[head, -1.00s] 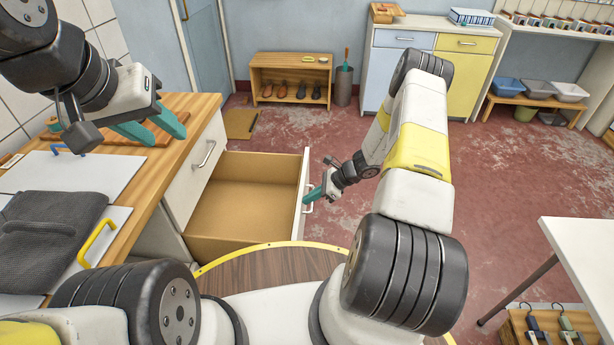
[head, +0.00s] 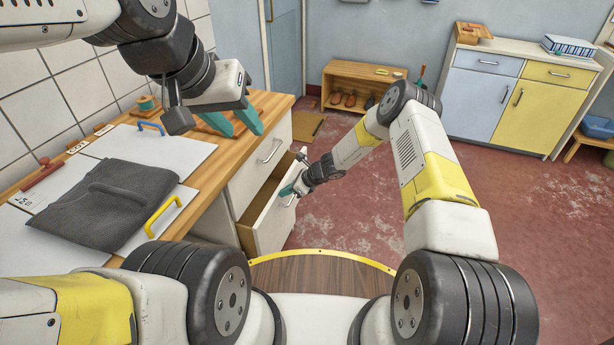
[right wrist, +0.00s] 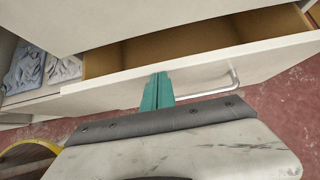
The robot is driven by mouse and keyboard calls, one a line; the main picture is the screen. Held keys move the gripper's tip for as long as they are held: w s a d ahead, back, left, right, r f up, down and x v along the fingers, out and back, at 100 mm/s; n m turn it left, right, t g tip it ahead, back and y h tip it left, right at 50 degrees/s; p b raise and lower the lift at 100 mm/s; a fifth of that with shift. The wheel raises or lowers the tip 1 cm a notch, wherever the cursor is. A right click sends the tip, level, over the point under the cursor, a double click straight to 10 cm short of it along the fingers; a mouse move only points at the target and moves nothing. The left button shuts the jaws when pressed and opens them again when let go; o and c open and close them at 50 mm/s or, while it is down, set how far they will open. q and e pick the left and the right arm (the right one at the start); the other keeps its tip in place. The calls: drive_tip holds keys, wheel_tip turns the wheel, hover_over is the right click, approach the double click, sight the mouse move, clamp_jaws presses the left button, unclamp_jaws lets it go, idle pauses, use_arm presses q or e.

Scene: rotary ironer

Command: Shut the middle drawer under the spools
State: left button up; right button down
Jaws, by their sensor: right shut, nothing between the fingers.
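The drawer (head: 274,218) stands partly out of the white cabinet under the wooden counter, and its bare brown inside shows. Its white front and metal bar handle (right wrist: 228,80) show in the right wrist view. My right gripper (head: 288,189) is at the outer face of the drawer front. In the right wrist view its teal fingers (right wrist: 158,92) are together, against or very near the front beside the handle, with nothing between them. My left gripper (head: 240,120) is above the counter, its teal fingers apart and empty. A green spool (head: 148,103) stands at the counter's back.
The counter (head: 268,104) carries a folded dark grey cloth (head: 105,200) and white panels with blue and yellow handles. Folded cloths (right wrist: 30,70) lie in an opening at left in the right wrist view.

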drive_tip(key=shift+w+a, duration=0.2)
drive_tip(key=shift+a, duration=0.5)
drive_tip(key=shift+w+a, duration=0.2)
drive_tip(key=shift+a, duration=0.45)
